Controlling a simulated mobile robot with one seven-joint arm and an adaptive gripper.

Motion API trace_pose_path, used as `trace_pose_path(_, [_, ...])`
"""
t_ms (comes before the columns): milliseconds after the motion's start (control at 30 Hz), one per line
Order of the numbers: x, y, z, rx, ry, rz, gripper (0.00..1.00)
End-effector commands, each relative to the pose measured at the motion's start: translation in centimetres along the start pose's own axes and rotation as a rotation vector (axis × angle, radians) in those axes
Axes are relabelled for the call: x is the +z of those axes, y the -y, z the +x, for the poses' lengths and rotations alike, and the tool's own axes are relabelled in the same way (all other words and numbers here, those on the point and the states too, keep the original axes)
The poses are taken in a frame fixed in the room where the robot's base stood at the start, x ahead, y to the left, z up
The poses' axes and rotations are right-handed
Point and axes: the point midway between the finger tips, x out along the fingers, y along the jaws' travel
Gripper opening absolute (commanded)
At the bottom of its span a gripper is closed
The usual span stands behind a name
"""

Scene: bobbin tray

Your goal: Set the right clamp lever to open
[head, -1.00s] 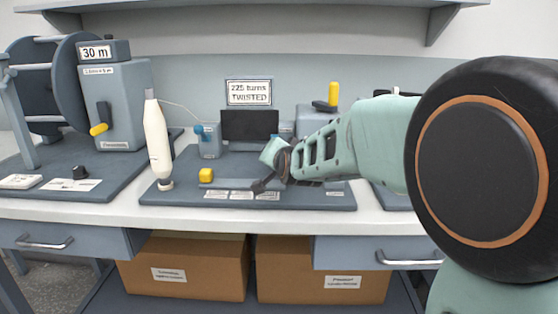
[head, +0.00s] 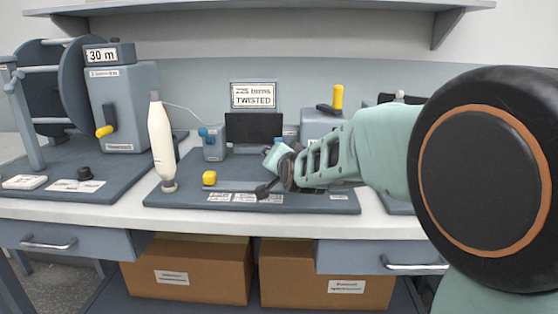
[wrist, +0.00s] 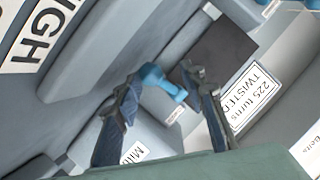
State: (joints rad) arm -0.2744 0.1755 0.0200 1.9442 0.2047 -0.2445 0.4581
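I cannot make out the right clamp lever for sure; my arm and gripper cover the right part of the dark base plate (head: 160,197). A small yellow block or knob (head: 209,178) stands on the left part of that plate. My gripper (head: 268,185) is low over the middle of the plate, right of the yellow piece and apart from it. In the wrist view my gripper (wrist: 162,75) has its two fingers spread with a gap between them. A blue knob (wrist: 153,76) shows beyond the gap; I see no contact with it.
A white bottle-shaped piece (head: 161,145) stands at the plate's left. Behind are a dark panel (head: 254,128), a "225 turns TWISTED" sign (head: 254,95) and a grey box (head: 318,123) with a yellow-handled crank (head: 337,97). A winder (head: 122,100) stands at far left.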

Motion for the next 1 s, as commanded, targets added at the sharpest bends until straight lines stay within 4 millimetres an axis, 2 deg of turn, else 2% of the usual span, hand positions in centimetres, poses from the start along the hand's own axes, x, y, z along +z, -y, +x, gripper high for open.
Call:
trace_pose_path(167, [-0.5,0.4,-0.2,-0.001,-0.002,0.000,0.38])
trace_pose_path(467, [-4.1,3.3,-1.7,-0.005,-0.001,0.000,0.38])
trace_pose_path(800, [-5.8,4.7,-2.4,-0.005,0.000,0.000,0.38])
trace_pose_path(1000, [-6.2,4.9,-2.5,-0.002,0.002,-0.002,0.38])
